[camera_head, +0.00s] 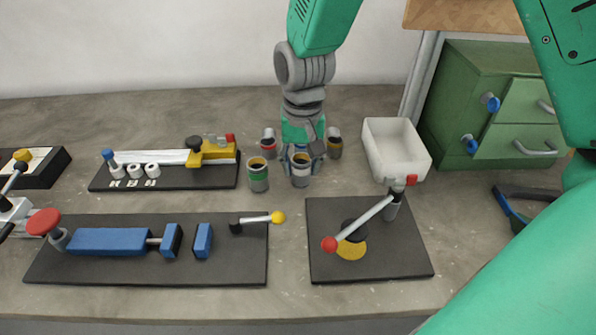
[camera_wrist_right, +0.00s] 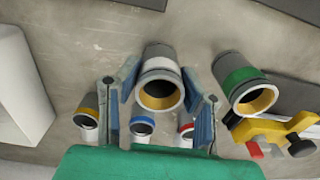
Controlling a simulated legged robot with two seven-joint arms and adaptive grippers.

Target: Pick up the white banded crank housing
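The white banded crank housing (camera_head: 300,172) stands upright on the table, a grey cylinder with a white band. My right gripper (camera_head: 303,152) points down over it, and its fingers hide part of the housing. In the right wrist view the housing (camera_wrist_right: 160,66) lies between the two spread fingers (camera_wrist_right: 160,95), its open yellow-lined end facing the camera. The fingers are open on either side of it; I cannot tell whether either one touches. My left gripper is not in view.
A green-banded housing (camera_head: 258,178) stands close on the left. Red-banded (camera_head: 268,146), yellow-banded (camera_head: 334,146) and blue-banded (camera_wrist_right: 142,127) housings stand around the gripper. A white bin (camera_head: 395,175) is to the right. Dark fixture boards (camera_head: 320,265) lie in front.

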